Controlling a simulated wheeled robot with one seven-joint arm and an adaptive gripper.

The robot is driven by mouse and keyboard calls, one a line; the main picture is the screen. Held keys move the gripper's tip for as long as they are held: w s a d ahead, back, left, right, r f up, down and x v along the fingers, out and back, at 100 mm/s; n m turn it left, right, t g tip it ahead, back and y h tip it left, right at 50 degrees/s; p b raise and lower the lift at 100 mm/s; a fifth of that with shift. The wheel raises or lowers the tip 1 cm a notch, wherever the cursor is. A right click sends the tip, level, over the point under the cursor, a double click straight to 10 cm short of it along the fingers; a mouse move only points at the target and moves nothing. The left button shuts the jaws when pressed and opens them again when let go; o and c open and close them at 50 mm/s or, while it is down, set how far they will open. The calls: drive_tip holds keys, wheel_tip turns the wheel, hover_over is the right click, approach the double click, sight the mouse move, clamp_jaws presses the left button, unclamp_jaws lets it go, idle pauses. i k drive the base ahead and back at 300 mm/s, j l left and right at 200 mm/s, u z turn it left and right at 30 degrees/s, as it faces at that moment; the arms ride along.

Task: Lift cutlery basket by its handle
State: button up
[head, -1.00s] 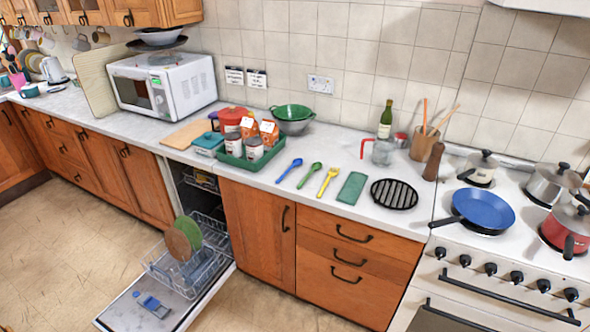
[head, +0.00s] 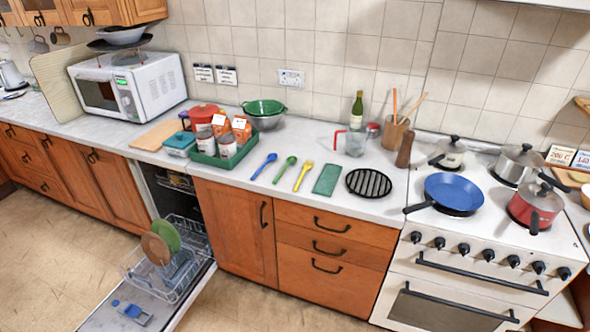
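I cannot clearly make out a cutlery basket with a handle. The open dishwasher's lower wire rack (head: 165,283) is pulled out over its lowered door (head: 92,318). It holds a green plate (head: 166,235) and a brown plate (head: 155,250), both standing on edge. A grey-blue shape (head: 180,268) sits in the rack beside the plates; I cannot tell whether it is the basket. A small blue and grey item (head: 131,312) lies on the door. My gripper is not in view.
On the counter are a green tray (head: 205,159) of cans and cartons, several coloured spoons (head: 264,166), a green cloth (head: 326,180) and a black round grate (head: 368,183). A blue pan (head: 453,190) is on the stove. Floor left of the dishwasher door is clear.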

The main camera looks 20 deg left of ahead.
sight(171, 283)
drive_tip(key=l+u, duration=0.1)
drive_tip(key=u, duration=1.9)
drive_tip(key=i, duration=0.9)
drive_tip(key=i+z, duration=0.15)
drive_tip(key=i, duration=0.75)
drive_tip(key=i+j, duration=0.2)
drive_tip(key=i, duration=0.7)
drive_tip(key=l+z, duration=0.05)
